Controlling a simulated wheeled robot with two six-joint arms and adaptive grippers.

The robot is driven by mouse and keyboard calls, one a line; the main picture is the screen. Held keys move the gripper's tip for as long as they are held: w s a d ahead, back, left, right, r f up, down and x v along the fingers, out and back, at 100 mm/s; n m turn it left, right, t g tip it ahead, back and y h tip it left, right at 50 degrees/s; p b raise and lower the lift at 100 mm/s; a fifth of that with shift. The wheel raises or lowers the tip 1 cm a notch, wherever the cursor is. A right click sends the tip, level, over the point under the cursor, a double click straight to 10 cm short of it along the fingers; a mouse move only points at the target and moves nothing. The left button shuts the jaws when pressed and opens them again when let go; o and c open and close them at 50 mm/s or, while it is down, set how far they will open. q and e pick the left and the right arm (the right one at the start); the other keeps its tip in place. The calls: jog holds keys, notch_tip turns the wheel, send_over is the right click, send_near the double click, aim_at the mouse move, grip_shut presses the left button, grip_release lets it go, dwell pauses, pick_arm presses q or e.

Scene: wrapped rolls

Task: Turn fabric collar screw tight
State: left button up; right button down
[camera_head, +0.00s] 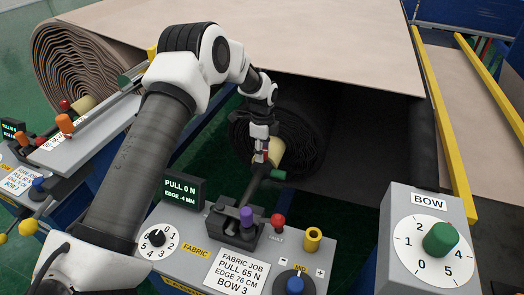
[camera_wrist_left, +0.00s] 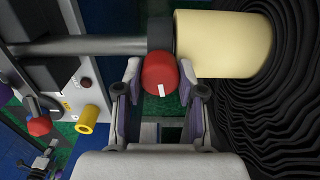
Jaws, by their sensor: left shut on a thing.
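In the head view my left gripper (camera_head: 262,148) reaches down to the near end of the dark fabric roll (camera_head: 312,142), beside its cream core (camera_head: 276,150). In the left wrist view my left gripper (camera_wrist_left: 160,82) has a finger on each side of a round red screw knob (camera_wrist_left: 160,72) with a white mark, and is shut on it. The knob sits against the black collar (camera_wrist_left: 160,28) on the grey shaft (camera_wrist_left: 85,46). The cream core (camera_wrist_left: 222,44) adjoins the collar. In the head view the gripper hides much of the knob. My right gripper is in neither view.
A control panel (camera_head: 190,271) with a dial, knobs and a display reading PULL 0 N stands in front. The BOW box (camera_head: 405,270) with a green knob is at right. Another roll (camera_head: 65,75) is at left. A green cylinder (camera_head: 278,174) sits near the shaft.

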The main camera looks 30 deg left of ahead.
pick_arm(q)
jog(key=shift+s+f, duration=0.1)
jog(key=o, duration=0.9)
jog(key=shift+c, duration=0.2)
jog(key=shift+o, duration=1.4)
jog(key=shift+w, duration=0.2)
notch_tip(320, 180, up, 12)
jog(key=shift+f, duration=0.1)
